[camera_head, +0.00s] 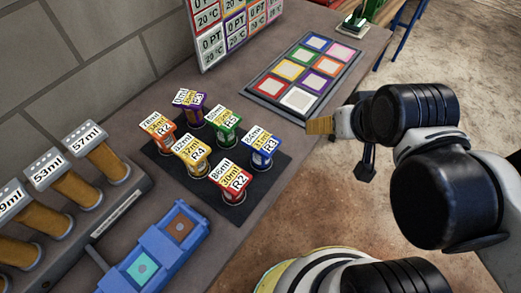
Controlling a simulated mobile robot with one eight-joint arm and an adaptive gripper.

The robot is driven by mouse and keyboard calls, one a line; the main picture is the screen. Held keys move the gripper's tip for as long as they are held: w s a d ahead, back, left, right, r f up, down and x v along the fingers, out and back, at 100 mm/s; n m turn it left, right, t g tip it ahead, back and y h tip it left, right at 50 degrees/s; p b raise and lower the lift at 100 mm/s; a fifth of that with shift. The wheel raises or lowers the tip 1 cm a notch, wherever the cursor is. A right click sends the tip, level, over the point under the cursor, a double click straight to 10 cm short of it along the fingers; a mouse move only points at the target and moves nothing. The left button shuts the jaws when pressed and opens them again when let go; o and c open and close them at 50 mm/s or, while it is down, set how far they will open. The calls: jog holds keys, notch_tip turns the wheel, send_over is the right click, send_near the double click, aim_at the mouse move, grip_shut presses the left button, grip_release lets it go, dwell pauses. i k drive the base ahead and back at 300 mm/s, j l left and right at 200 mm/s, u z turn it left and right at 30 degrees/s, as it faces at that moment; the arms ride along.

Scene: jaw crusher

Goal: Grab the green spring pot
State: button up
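The green spring pot (224,131) stands on a dark mat on the bench, in the right part of the back row of labelled pots. Its tilted white and yellow label hides much of its top. My gripper (322,125) is to the right of the pot, beyond the bench's front edge, apart from it. A tan end piece points left toward the bench. I cannot make out the two fingertips or whether they are open, and nothing is visibly held.
Purple (190,108), orange (160,132), yellow (193,158), blue (262,151) and red (231,182) pots crowd the mat (164,163). A tray of coloured squares (268,87) lies behind. A blue device (160,250) and tall cylinders (103,162) are at left. The floor at right is open.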

aim_at(225, 122)
jog(key=l+u, duration=0.3)
jog(key=l, duration=0.15)
jog(key=k+l+u, duration=0.25)
jog(key=l+u, duration=0.3)
jog(key=l, duration=0.25)
jog(key=k+l+u, duration=0.25)
jog(key=i+l, duration=0.05)
jog(key=l, duration=0.05)
